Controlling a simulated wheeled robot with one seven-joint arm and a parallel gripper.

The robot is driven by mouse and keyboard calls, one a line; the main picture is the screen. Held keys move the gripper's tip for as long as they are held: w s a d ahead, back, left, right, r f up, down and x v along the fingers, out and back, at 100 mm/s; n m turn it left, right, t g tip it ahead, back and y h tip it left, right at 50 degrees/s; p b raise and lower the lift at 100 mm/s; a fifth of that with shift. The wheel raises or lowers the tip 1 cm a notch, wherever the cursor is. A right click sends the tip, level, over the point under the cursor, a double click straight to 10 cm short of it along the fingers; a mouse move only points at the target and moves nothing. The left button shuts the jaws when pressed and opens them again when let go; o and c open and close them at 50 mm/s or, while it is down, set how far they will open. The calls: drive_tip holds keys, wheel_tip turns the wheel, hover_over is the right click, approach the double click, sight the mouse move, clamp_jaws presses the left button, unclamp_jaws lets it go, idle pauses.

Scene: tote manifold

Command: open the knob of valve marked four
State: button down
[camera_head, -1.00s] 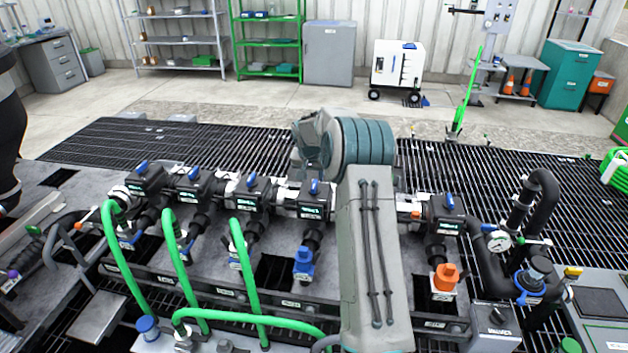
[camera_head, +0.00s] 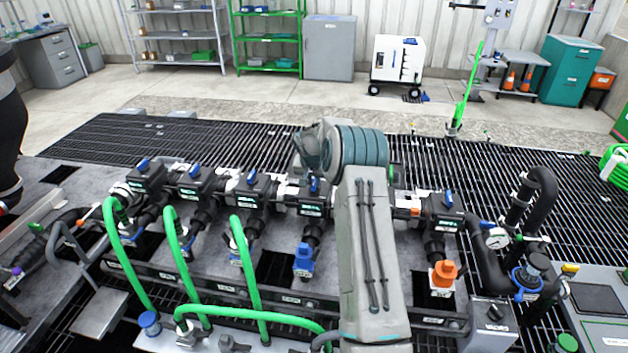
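A row of black valve bodies with blue knobs runs across the manifold. From the left, the blue knobs stand on a first valve (camera_head: 143,172), a second valve (camera_head: 195,180), a third valve (camera_head: 250,188) and the one after it (camera_head: 312,196), just left of my arm. Another valve (camera_head: 445,205) shows right of my arm. Their small labels are too small to read, so I cannot tell which is marked four. My grey arm with a teal ribbed joint stands in front of the manifold and hides part of the row. My gripper's fingers are hidden behind the arm.
Green hoses (camera_head: 242,265) rise at the front left. A blue fitting (camera_head: 304,260) and an orange fitting (camera_head: 443,272) hang below the valves. A pressure gauge (camera_head: 497,239) and black pipes stand at the right.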

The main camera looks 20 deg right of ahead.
drive_tip(key=shift+n, duration=0.4)
drive_tip(key=n, duration=0.1)
drive_tip(key=n+y+b, duration=0.1)
drive_tip(key=shift+d+f+n+t, duration=0.1)
drive_tip(key=shift+d+n+t, duration=0.05)
drive_tip(key=shift+n+t, duration=0.15)
drive_tip(key=n+y+b, duration=0.1)
drive_tip(key=n+y, duration=0.1)
drive_tip(key=n, duration=0.3)
drive_tip(key=shift+d+n, duration=0.15)
drive_tip(key=shift+n, duration=0.15)
drive_tip(key=n+y, duration=0.2)
drive_tip(key=n, duration=0.2)
drive_tip(key=shift+w+d+n+g+y, duration=0.1)
drive_tip(key=shift+n+g+y, duration=0.3)
drive_tip(key=shift+n, duration=0.85)
drive_tip(key=shift+n+g+y, duration=0.3)
drive_tip(key=shift+n+g, duration=0.2)
drive_tip(key=shift+n, duration=0.75)
drive_tip(key=c, duration=1.4)
unclamp_jaws()
drive_tip(key=shift+c, duration=0.2)
